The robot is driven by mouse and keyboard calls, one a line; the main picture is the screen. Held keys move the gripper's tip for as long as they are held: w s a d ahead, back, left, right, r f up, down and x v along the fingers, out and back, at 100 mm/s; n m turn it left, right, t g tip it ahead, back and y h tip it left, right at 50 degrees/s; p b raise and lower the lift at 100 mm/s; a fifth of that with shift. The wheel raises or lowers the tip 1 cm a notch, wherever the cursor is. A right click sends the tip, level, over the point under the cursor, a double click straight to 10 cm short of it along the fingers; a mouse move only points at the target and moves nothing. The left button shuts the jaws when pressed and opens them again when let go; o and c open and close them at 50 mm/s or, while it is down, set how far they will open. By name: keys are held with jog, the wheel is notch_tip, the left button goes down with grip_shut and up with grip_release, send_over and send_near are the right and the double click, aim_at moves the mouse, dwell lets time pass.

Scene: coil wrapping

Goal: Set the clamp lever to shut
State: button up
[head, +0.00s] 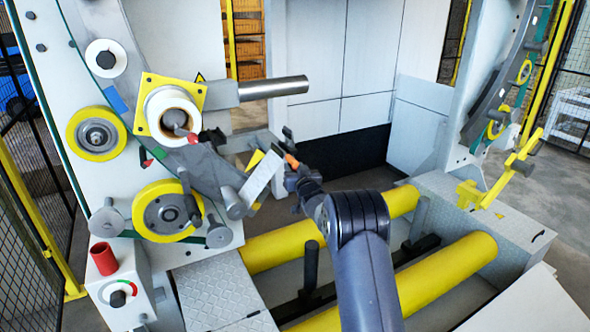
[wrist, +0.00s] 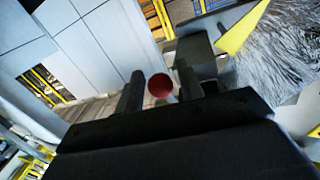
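A dark red round knob (wrist: 160,86), which looks like the end of the clamp lever, sits between the two fingers of my gripper (wrist: 161,92) in the wrist view. The fingers stand apart, with a narrow gap on each side of the knob. In the head view my gripper (head: 296,174) is beside a small orange-red piece (head: 291,160) near the grey clamp arm (head: 250,141). That piece is probably the same knob. My gripper hides part of the lever, and I cannot tell its setting.
A white roll (head: 172,114) on a yellow plate and a steel bar (head: 272,88) are to the left. Yellow rollers (head: 280,246) lie below my arm. In the wrist view a dark block (wrist: 195,56) is close behind the knob.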

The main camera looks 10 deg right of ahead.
grip_shut()
jog(key=shift+d+b, duration=0.15)
jog(key=shift+b, duration=0.25)
jog(key=w+d+r+n+t+y+b, duration=0.1)
jog(key=d+r+n+b, duration=0.4)
jog(key=n, duration=1.4)
jog(key=shift+w+d+r+t+y+b, duration=0.3)
jog(key=shift+w+d+r+y, duration=0.6)
jog(key=shift+r+y, duration=0.75)
jog(key=shift+s+d+r+h, duration=0.15)
jog(key=shift+s+r+h, duration=0.05)
jog(key=shift+r+h, duration=0.05)
jog(key=shift+o, duration=1)
grip_release()
